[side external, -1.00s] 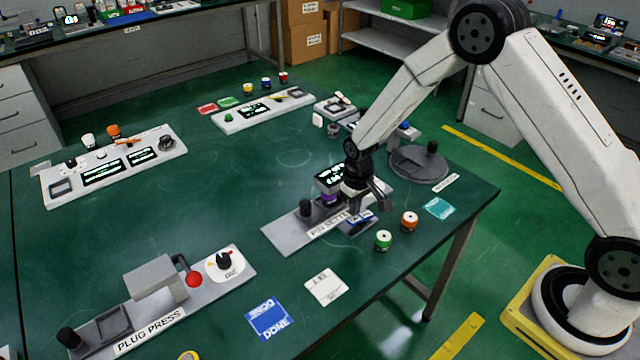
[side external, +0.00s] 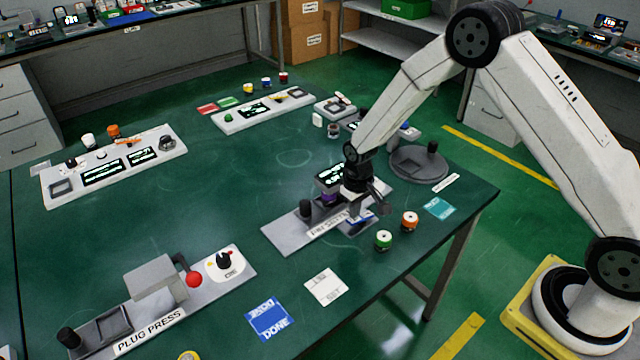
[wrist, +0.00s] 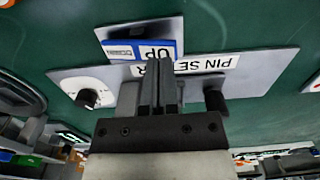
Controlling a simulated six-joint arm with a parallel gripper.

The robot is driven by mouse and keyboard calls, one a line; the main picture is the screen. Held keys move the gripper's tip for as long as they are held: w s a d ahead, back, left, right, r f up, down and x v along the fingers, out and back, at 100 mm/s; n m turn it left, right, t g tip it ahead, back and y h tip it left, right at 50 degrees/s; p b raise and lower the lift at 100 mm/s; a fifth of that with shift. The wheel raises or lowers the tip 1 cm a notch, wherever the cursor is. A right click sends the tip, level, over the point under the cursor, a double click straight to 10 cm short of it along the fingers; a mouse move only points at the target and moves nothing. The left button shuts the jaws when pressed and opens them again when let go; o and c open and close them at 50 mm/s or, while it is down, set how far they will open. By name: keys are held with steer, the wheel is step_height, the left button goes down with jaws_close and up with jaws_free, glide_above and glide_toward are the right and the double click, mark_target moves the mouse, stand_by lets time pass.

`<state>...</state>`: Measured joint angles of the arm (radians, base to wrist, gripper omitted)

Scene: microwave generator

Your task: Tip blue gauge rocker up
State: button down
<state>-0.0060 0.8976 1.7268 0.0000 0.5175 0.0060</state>
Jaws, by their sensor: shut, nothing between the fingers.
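The blue gauge rocker (wrist: 122,49) shows in the wrist view as a blue and white strip with UP lettering, on a dark grey mount on the pin setter plate (wrist: 262,75). In the side view the rocker (side external: 361,216) is partly hidden under my gripper (side external: 358,207). My gripper (wrist: 160,70) is shut and empty. Its fingertips are at the edge of the rocker, beside the UP lettering. I cannot tell whether they touch it, nor exactly how the rocker is tilted.
A dark post (side external: 306,208) and a lit display (side external: 331,175) stand on the same plate. A green spool (side external: 383,240) and an orange spool (side external: 409,221) stand near the table edge. A white dial (wrist: 88,95) shows in the wrist view. The table's middle is clear.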

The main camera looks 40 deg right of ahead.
mark_target(355, 221)
steer(key=shift+f, duration=1)
stand_by(0.9)
steer(key=shift+r, duration=3.55)
steer(key=shift+s+r, duration=0.25)
steer(key=shift+r, duration=0.1)
steer(key=s+r+t, duration=0.1)
steer(key=s+r, duration=0.4)
steer(key=s, duration=0.3)
steer(key=s+r+t, duration=0.1)
steer(key=s+r, duration=0.4)
steer(key=s, duration=0.4)
steer(key=shift+s+d+t, duration=0.15)
steer(key=shift+s+t, duration=0.05)
steer(key=shift+t, duration=0.1)
